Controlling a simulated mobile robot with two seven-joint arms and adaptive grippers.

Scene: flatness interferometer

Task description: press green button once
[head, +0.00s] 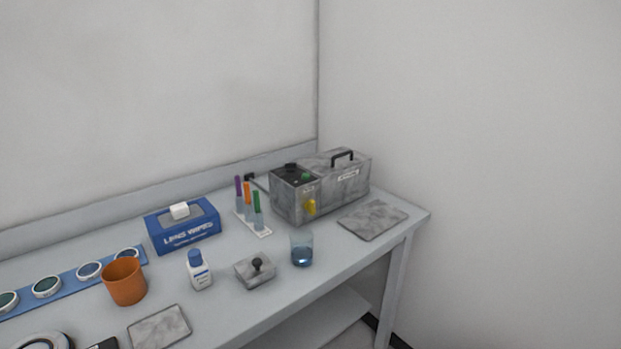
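A grey metal instrument (323,190) stands at the back right of the bench, with a black carrying handle on its lid. A small green button (307,177) shows on the dark top panel of its left part, beside a black knob (291,168). A yellow part (310,207) is on the front face below. Whether the button is pressed in cannot be told at this size. Neither of my grippers shows in the head view.
In front of the instrument on the bench (335,268) are a glass with blue liquid (302,250), a grey lidded block (255,271), a tube rack (254,226) and a flat grey plate (373,220). A blue wipes box (183,228), white bottle (199,270) and orange cup (124,283) stand left.

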